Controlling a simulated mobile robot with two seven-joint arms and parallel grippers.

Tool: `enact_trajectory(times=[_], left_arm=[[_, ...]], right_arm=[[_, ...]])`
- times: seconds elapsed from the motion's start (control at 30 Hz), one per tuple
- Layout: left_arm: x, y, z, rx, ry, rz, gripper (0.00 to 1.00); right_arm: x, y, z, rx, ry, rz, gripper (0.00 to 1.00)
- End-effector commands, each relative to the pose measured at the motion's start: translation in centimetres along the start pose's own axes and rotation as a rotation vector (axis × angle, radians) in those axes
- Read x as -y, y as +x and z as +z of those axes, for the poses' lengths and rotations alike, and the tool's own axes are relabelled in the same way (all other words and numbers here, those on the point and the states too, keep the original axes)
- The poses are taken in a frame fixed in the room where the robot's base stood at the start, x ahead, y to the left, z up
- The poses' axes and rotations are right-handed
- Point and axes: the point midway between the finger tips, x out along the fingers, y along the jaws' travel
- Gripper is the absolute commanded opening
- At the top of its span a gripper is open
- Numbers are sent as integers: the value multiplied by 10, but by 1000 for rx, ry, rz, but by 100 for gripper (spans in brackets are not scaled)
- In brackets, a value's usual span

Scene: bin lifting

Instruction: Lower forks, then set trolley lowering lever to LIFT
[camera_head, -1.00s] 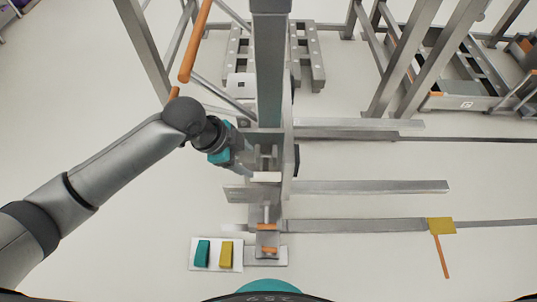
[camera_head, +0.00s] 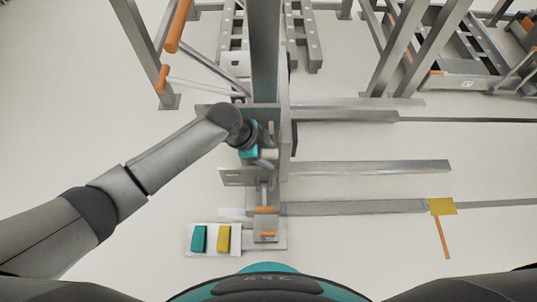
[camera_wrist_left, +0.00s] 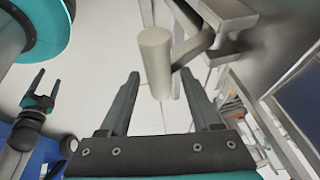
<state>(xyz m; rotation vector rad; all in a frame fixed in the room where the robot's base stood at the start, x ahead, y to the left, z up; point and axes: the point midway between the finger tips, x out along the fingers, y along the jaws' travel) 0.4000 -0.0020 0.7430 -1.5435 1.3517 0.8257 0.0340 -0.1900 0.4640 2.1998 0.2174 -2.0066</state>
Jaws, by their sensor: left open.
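The grey trolley mast (camera_head: 265,55) stands in the upper middle of the head view, with long grey forks (camera_head: 375,168) running right, close to the floor. A pale cylindrical handle (camera_head: 269,153) sits on the trolley's near side; I cannot tell whether it is the lowering lever. My left gripper (camera_head: 254,153) is beside it, its fingers mostly hidden there. In the left wrist view my left gripper (camera_wrist_left: 160,76) is open, and the handle (camera_wrist_left: 155,58) shows between and beyond its fingertips. My right gripper (camera_wrist_left: 47,77) shows only in the left wrist view, fingers apart and empty.
A white plate (camera_head: 236,240) with a teal block (camera_head: 199,239) and a yellow block (camera_head: 223,239) is near the trolley's base, beside orange-tipped parts (camera_head: 265,209). An orange bar (camera_head: 178,25) and grey frame posts (camera_head: 420,50) stand behind.

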Motion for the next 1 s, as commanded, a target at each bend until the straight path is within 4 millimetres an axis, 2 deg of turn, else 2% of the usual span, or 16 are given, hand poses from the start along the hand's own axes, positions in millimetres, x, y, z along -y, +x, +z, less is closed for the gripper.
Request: enact_trajectory(times=[0.1, 0.4, 0.9, 1.0], left_arm=[[0, 7, 0, 0, 1, 0, 64], [0, 7, 0, 0, 1, -1, 64], [0, 7, 0, 1, 0, 0, 8], [0, 7, 0, 1, 0, 0, 0]], right_arm=[[0, 3, -1, -2, 0, 0, 66], [0, 3, -1, -3, 0, 0, 66], [0, 3, -2, -3, -2, 0, 66], [0, 3, -2, -3, -2, 0, 66]])
